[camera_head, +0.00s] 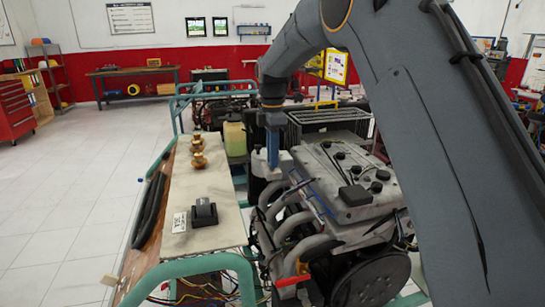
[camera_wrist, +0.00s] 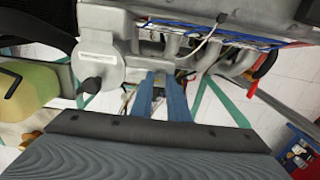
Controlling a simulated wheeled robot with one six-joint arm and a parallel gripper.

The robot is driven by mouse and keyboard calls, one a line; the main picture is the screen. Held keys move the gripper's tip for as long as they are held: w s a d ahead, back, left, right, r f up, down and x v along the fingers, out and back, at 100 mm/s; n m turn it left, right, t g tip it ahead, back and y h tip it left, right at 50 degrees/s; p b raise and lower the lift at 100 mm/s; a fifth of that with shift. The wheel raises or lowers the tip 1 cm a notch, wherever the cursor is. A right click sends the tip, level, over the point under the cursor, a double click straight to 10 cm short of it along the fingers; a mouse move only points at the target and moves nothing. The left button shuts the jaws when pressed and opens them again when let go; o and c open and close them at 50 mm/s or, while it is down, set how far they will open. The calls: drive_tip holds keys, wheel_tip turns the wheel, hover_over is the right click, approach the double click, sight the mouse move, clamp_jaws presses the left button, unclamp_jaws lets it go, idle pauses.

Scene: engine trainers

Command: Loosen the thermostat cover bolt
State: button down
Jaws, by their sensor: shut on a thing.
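In the wrist view, a rounded grey cover (camera_wrist: 97,60) with a pale label and a dark round plug is left of my fingers. My gripper (camera_head: 272,165) points straight down beside the housing. Its blue fingers (camera_wrist: 163,76) are closed around a small grey piece at the engine's edge, which seems to be the thermostat cover bolt. The fingers hide most of that piece, so its head and seating cannot be made out.
A pale board (camera_head: 200,195) left of the engine bears brass fittings (camera_head: 198,155) and a black block (camera_head: 204,212). The tiled floor at left is clear.

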drive_tip(key=shift+w+r, duration=0.1)
drive_tip(key=shift+r, duration=0.05)
drive_tip(key=c, duration=1.7)
unclamp_jaws()
wheel_tip(320, 180, up, 8)
drive_tip(key=shift+f+b, duration=0.2)
drive_tip(key=shift+b, duration=0.95)
